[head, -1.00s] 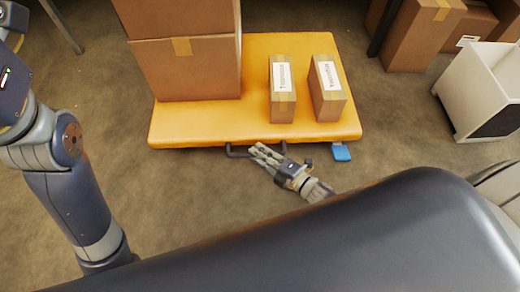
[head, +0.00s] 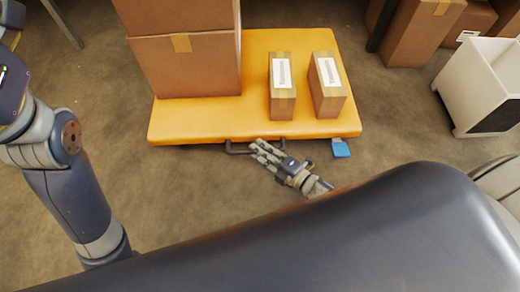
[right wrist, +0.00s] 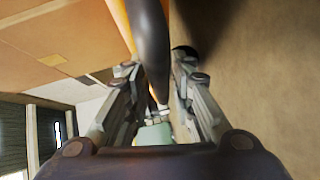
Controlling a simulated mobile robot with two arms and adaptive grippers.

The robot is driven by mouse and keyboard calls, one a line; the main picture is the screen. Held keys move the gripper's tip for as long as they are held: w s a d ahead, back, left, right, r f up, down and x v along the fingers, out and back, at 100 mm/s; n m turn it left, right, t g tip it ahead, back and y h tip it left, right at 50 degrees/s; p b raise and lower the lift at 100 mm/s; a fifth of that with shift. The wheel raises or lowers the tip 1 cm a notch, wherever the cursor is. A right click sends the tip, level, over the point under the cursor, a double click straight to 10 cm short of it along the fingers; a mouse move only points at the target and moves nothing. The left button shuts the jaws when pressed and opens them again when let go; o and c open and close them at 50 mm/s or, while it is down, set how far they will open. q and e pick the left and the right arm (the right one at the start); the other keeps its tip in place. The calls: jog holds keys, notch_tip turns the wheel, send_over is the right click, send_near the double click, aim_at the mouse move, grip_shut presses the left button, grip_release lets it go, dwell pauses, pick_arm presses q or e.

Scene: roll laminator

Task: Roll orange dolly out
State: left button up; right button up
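The orange dolly (head: 195,122) is a low, flat platform on the floor, with a dark bar handle (head: 238,150) along its near edge. The handle also shows in the right wrist view (right wrist: 151,45), running between the fingers. My right gripper (head: 258,148) is at the handle, below the platform's near edge. Its fingers (right wrist: 156,78) stand apart on either side of the bar, and I cannot tell whether they touch it. My left arm comes in at the left of the head view. Its gripper is out of frame.
Two large stacked cartons (head: 188,68) and two small labelled boxes (head: 283,88) (head: 327,85) ride on the dolly. A blue item (head: 341,148) lies at its near right corner. A white bin (head: 470,85) and more cartons (head: 420,35) stand right. Floor in front is clear.

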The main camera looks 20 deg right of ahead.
jog(key=v, duration=1.1)
jog(key=shift+s+d, duration=0.2)
jog(key=shift+s, duration=0.1)
